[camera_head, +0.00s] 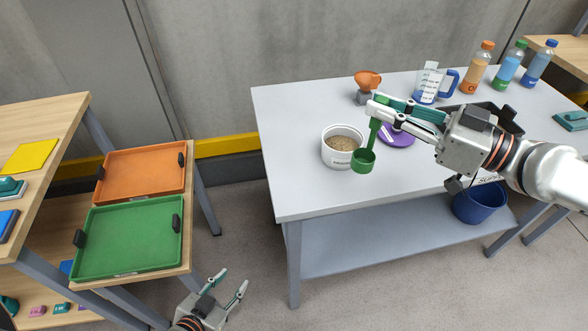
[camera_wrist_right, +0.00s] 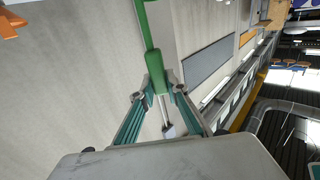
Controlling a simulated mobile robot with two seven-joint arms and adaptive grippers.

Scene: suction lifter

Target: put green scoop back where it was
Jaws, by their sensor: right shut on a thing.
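The green scoop (camera_head: 364,160) hangs upright from my right gripper (camera_head: 378,106), its cup low beside the right rim of the white tub of grain (camera_head: 336,160). My right gripper is shut on the top of its handle; the handle (camera_wrist_right: 155,70) also shows between the fingertips in the right wrist view. I cannot tell whether the cup touches the table or the tub, or what is in it. My left gripper (camera_head: 229,286) is open and empty, low over the floor, away from the grey table (camera_head: 300,190).
An orange scoop (camera_head: 368,79) sits on a small grey block behind the tub. A purple item (camera_head: 400,139) lies right of the scoop. A measuring jug (camera_head: 428,84) and bottles stand at the back right. A dark tray is partly hidden behind my right gripper. The table's front left is clear.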

